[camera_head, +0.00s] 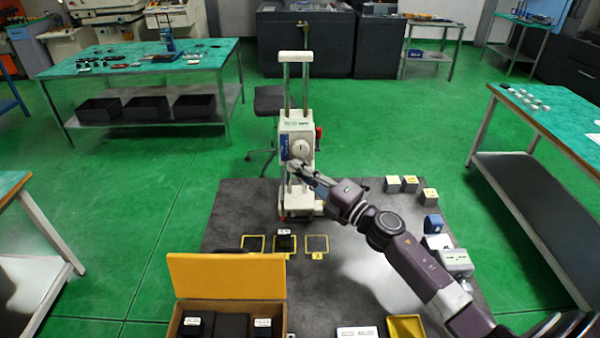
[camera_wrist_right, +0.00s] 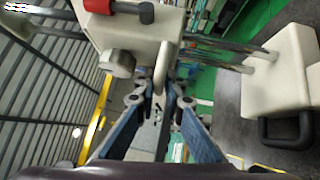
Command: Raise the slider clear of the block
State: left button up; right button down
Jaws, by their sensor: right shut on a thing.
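A white slider (camera_head: 298,128) with a round knob sits on two upright metal posts of a stand, below the white top bar (camera_head: 295,56) and above the white foot (camera_head: 300,206). My right gripper (camera_head: 297,168) is at the slider's lower front. In the right wrist view, the slider body (camera_wrist_right: 140,35) has a pale bar-shaped handle (camera_wrist_right: 165,62), and my right gripper (camera_wrist_right: 161,90) is shut on this handle. My arm hides part of the space between slider and foot, so I cannot tell which block lies under it. My left gripper is out of view.
The stand is on a dark table (camera_head: 235,215). Yellow-framed squares (camera_head: 317,244) lie in front, one under a dark piece. An open box with a yellow lid (camera_head: 227,276) is front left. Small blocks (camera_head: 410,184) and a yellow tray (camera_head: 405,328) are at right and front.

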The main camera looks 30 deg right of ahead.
jog(key=shift+r, duration=0.2)
jog(key=c, duration=2.3)
grip_release()
jog(key=shift+f, duration=0.1)
jog(key=shift+s+d+f, duration=0.1)
jog(key=shift+s, duration=0.2)
jog(key=shift+v, duration=3.5)
